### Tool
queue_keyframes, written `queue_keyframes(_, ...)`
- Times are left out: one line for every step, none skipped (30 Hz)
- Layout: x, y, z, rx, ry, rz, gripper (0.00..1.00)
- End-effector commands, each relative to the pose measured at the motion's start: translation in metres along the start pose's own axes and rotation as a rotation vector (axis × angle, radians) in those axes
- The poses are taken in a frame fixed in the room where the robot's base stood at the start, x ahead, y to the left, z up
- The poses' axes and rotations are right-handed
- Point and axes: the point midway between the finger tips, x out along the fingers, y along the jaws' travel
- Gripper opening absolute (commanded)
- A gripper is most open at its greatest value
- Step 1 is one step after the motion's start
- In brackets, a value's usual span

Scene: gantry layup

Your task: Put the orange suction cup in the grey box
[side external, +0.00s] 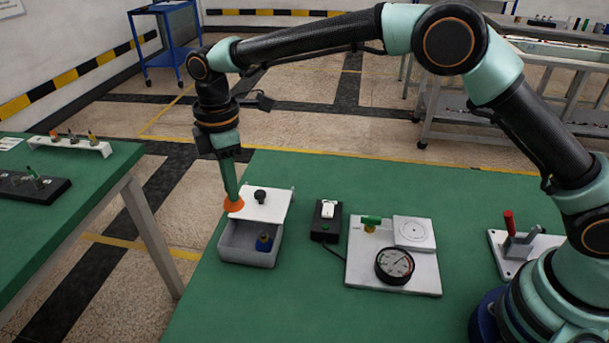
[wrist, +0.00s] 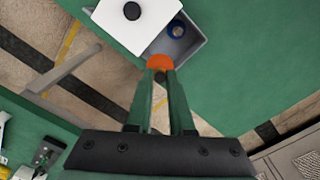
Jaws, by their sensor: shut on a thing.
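My gripper (side external: 233,200) points down over the back left of the grey box (side external: 247,257). In the wrist view my gripper (wrist: 160,68) is shut on the orange suction cup (wrist: 160,62), which also shows in the side view (side external: 233,205) at the fingertips. The cup is near the box's left rim and the edge of the lid; I cannot tell whether it touches either. The white lid (side external: 270,204) with a black knob lies across the back part of the box, leaving the front open. A dark blue round thing (side external: 264,242) is inside the box.
Right of the box are a black switch block (side external: 326,222) and a white plate with a dial gauge (side external: 395,266). A red-handled clamp (side external: 515,240) stands farther right. The green table (side external: 310,310) is clear in front. Another green table stands at left.

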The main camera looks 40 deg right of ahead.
Motion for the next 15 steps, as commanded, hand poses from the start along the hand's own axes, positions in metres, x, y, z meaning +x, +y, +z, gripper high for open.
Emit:
queue_keyframes(0.014, -0.001, 0.001, 0.000, -0.003, -0.004, 0.00)
queue_keyframes(0.021, -0.001, 0.001, 0.000, -0.004, -0.005, 0.00)
queue_keyframes(0.030, -0.001, 0.001, 0.000, -0.003, -0.004, 0.00)
queue_keyframes(0.036, 0.000, 0.001, 0.000, -0.003, -0.003, 0.00)
queue_keyframes(0.041, 0.000, 0.001, 0.000, -0.002, -0.003, 0.00)
queue_keyframes(0.048, 0.000, 0.001, 0.000, -0.002, -0.002, 0.00)
queue_keyframes(0.052, 0.000, 0.001, 0.000, -0.002, -0.003, 0.00)
queue_keyframes(0.056, 0.000, 0.001, 0.000, -0.002, -0.003, 0.00)
queue_keyframes(0.059, 0.000, 0.000, 0.000, -0.001, -0.001, 0.00)
queue_keyframes(0.061, 0.000, 0.000, 0.000, 0.000, 0.000, 0.00)
queue_keyframes(0.063, 0.000, 0.000, 0.000, 0.000, 0.000, 0.00)
queue_keyframes(0.064, 0.000, 0.000, 0.000, 0.000, 0.000, 0.00)
queue_keyframes(0.066, 0.000, 0.000, 0.000, -0.001, -0.001, 0.00)
queue_keyframes(0.067, 0.000, 0.000, 0.000, -0.001, -0.001, 0.00)
queue_keyframes(0.070, 0.000, 0.000, 0.000, -0.001, -0.002, 0.00)
